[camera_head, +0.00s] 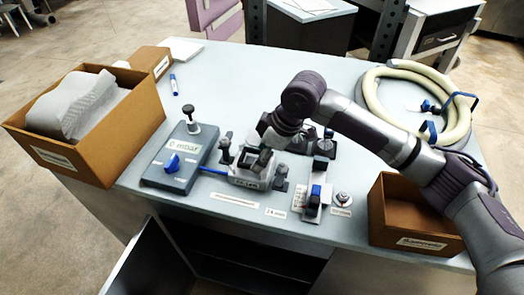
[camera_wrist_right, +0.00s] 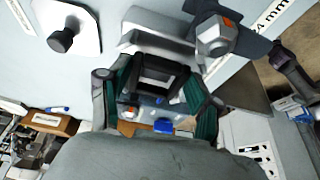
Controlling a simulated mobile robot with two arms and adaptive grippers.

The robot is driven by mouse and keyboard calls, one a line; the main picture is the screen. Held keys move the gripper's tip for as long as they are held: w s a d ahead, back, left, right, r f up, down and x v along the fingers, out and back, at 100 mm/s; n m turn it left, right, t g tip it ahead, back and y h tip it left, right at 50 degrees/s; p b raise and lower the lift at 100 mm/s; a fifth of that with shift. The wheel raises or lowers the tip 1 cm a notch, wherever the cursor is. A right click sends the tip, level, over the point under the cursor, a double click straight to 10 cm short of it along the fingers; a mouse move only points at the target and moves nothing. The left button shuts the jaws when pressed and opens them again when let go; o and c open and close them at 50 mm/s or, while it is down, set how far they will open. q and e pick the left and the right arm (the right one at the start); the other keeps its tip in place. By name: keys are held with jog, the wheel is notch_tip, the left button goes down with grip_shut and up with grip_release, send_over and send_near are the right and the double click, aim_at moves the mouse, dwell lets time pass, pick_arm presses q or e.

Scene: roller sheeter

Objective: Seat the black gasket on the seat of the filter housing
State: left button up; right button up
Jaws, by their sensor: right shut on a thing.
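My right gripper (camera_head: 260,160) points down over the light grey filter housing (camera_head: 245,181) near the middle of the bench. In the right wrist view its two green-padded fingers (camera_wrist_right: 155,98) are on either side of a black square frame, the black gasket (camera_wrist_right: 163,64). The gripper is shut on the gasket. The housing (camera_wrist_right: 150,38) shows partly behind the gasket in that view. The gripper hides much of the housing's top and its seat, so I cannot tell whether the gasket touches the seat. My left gripper is not in view.
A grey-blue device with a blue knob (camera_head: 172,161) stands left of the housing. Black clamps and a blue-tipped fixture (camera_head: 315,200) stand close right. Cardboard boxes (camera_head: 135,120) (camera_head: 385,225) sit at both sides. A coiled hose (camera_head: 455,135) lies back right. The back middle is clear.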

jog(key=shift+f+p, duration=0.4)
dwell(0.5)
jog(key=o, duration=1.1)
jog(key=shift+o, duration=0.2)
jog(key=shift+o, duration=0.6)
jog(key=shift+r, duration=0.1)
notch_tip(320, 180, up, 7)
jog(key=p, duration=0.8)
